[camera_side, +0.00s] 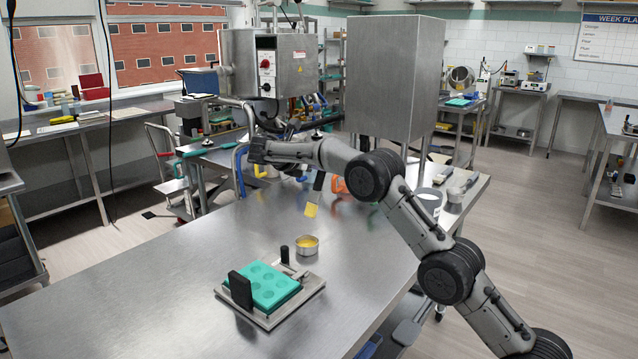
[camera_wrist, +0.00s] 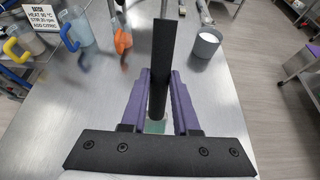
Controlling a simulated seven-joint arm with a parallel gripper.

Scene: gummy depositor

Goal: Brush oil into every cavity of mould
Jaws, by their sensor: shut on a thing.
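The teal mould (camera_side: 265,285) lies in a metal frame (camera_side: 272,317) on the steel table, its several round cavities facing up. I cannot tell whether any cavity holds oil. A small metal cup (camera_side: 307,249) of yellow liquid stands just behind it. In the wrist view, my gripper (camera_wrist: 160,76) has its purple fingers shut on a flat black handle (camera_wrist: 162,45), which looks like the brush's. In the side view, a small piece with a yellow end (camera_side: 311,210), possibly the brush head, shows below my arm, behind and above the cup. My fingers are not clear there.
A black upright plate (camera_side: 240,290) stands at the mould's left edge, and a black post (camera_side: 284,254) behind it. The table left of the mould is clear.

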